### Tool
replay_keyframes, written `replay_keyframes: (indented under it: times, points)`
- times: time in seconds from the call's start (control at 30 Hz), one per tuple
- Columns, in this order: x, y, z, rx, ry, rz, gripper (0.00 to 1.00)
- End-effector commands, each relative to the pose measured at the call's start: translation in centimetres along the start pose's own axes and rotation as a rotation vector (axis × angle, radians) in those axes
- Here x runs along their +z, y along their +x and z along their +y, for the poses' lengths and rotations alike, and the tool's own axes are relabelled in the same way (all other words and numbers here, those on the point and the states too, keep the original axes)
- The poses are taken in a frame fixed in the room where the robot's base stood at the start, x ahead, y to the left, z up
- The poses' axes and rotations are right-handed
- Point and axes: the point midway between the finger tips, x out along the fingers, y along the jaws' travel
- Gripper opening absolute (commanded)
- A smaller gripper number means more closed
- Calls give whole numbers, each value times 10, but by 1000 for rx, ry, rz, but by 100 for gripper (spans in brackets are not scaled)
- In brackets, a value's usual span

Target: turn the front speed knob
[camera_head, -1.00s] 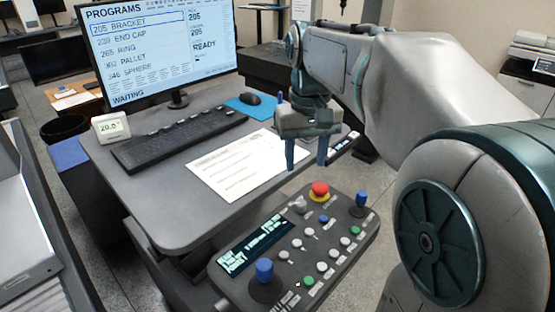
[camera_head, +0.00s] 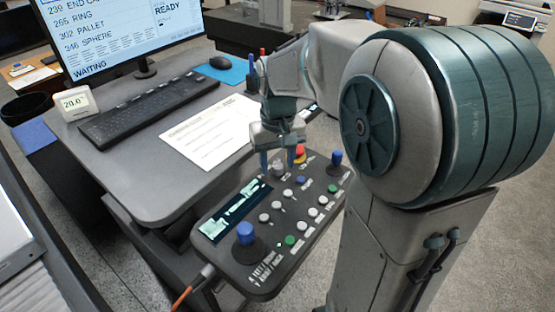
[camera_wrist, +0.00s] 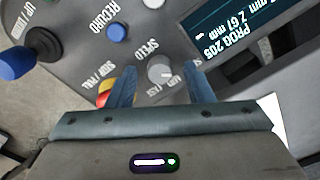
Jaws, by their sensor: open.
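The speed knob (camera_wrist: 157,69) is a small light grey round knob on the dark control panel (camera_head: 262,284), with the word SPEED printed beside it in the wrist view. My gripper (camera_wrist: 158,78) is open, with one blue finger on each side of the knob. A gap shows between each finger and the knob in that picture. In the head view my gripper (camera_head: 277,163) points down at the panel's back part, near the display. The knob is partly hidden there, and I cannot tell how deep the fingertips reach.
A red stop button (camera_head: 300,151) sits close beside one finger. Blue-topped joysticks stand at the panel's back right (camera_head: 336,160) and front left (camera_head: 245,234). Several white, green and blue buttons lie between them. A desk with a keyboard (camera_head: 150,110) and paper (camera_head: 210,133) adjoins the panel.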

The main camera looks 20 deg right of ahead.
Motion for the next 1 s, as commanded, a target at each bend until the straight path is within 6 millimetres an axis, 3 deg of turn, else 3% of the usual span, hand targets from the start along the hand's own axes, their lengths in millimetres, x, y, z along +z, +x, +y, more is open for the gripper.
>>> replay_keyframes:
  times: [0.33,0.5,1.0]
  points:
    - [0,4,0,0,0,0,44]
    - [0,4,0,0,0,0,2]
    - [0,4,0,0,112,1,3]
